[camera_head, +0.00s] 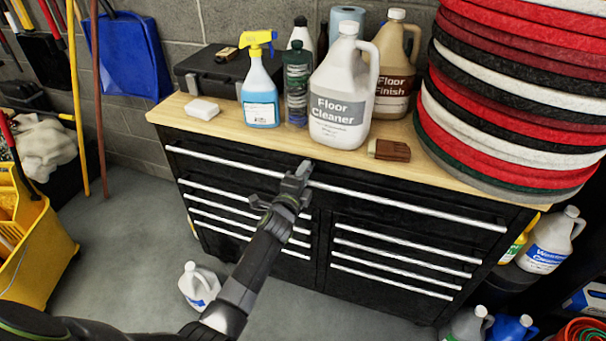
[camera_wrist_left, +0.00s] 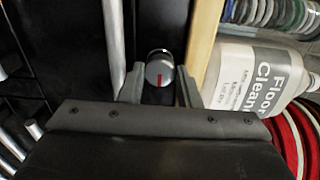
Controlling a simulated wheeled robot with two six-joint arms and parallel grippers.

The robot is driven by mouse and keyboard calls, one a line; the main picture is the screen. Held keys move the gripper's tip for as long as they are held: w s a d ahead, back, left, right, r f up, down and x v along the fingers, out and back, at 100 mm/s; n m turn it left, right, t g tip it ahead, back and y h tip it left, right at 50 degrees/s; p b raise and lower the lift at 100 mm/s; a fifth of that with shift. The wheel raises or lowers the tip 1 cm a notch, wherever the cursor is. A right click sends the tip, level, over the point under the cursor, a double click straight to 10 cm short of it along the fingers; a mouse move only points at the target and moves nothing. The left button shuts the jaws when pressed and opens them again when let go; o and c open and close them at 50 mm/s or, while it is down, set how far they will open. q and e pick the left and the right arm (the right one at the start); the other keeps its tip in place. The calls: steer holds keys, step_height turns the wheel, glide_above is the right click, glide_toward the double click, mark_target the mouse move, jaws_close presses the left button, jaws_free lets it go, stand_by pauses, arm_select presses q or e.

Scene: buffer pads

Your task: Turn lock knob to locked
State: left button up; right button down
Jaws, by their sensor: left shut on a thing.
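The lock knob (camera_wrist_left: 160,68) is a small round silver knob with a red mark on its face, on the black front of the tool cabinet (camera_head: 325,240). In the left wrist view the red mark lies along the picture's vertical, toward the knob's lower part. My left gripper (camera_wrist_left: 160,82) is shut on the knob, one finger on each side of it. In the head view my left gripper (camera_head: 302,172) is at the cabinet's upper front, just below the wooden top edge, and hides the knob. My right gripper is not in view.
A long silver drawer handle (camera_head: 400,203) runs close beside the gripper. On the wooden top (camera_head: 217,128) stand a floor cleaner jug (camera_head: 340,92), a spray bottle (camera_head: 260,90), a brown block (camera_head: 389,150) and a tall stack of pads (camera_head: 515,90). A white jug (camera_head: 198,287) stands on the floor.

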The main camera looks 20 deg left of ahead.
arm_select(q)
steer(key=o, duration=1)
steer(key=shift+f, duration=0.1)
